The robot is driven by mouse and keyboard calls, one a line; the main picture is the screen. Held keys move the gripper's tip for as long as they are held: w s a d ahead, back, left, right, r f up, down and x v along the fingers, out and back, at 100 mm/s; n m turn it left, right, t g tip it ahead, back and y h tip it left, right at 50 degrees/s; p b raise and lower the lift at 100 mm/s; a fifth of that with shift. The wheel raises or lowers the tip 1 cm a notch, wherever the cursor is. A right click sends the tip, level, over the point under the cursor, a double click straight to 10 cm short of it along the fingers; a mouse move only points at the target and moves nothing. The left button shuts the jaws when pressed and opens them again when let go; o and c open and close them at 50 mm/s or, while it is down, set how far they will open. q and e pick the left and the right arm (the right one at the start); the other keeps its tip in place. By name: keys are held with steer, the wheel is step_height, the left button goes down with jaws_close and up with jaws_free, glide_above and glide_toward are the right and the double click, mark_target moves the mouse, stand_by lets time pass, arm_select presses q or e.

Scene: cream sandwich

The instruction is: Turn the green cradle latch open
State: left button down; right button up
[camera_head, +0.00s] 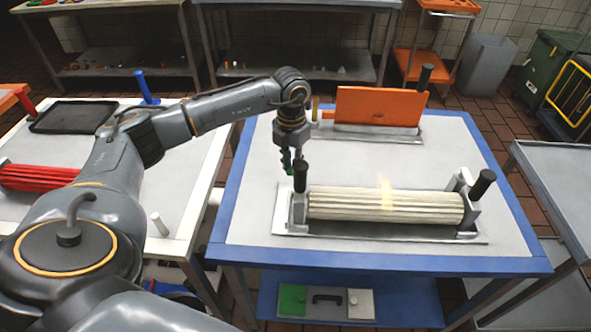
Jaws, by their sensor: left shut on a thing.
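A white ribbed roller (385,204) lies in a metal cradle (292,224) on the blue-edged table. A black upright handle (300,177) stands at the cradle's left end, and another black handle (483,182) leans at its right end. My left gripper (288,165) points down just behind the left handle. It is shut on a small dark green piece, the green cradle latch (289,170), mostly hidden by the fingers. The latch's exact angle is too small to tell. My right gripper is not in view.
An orange panel (380,106) stands in a similar holder at the back of the table. A white table (185,215) at left holds a red ribbed roller (38,177) and a black tray (73,117). A grey cart (560,175) stands at right. The table front is clear.

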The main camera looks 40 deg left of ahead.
arm_select(q)
steer(key=shift+w+a+m+b, duration=0.35)
steer(key=shift+a+m+b, duration=0.25)
steer(key=shift+m, duration=1.15)
steer(key=shift+w+a+m+b, duration=0.4)
steer(key=shift+m+b, duration=0.35)
steer(key=shift+m, duration=1.05)
steer(key=shift+w+a+m+b, duration=0.25)
steer(key=shift+a+m+b, duration=0.4)
steer(key=shift+m, duration=1.1)
steer(key=shift+d+r, duration=0.1)
steer(key=c, duration=1.2)
jaws_free()
step_height(320, 180, up, 12)
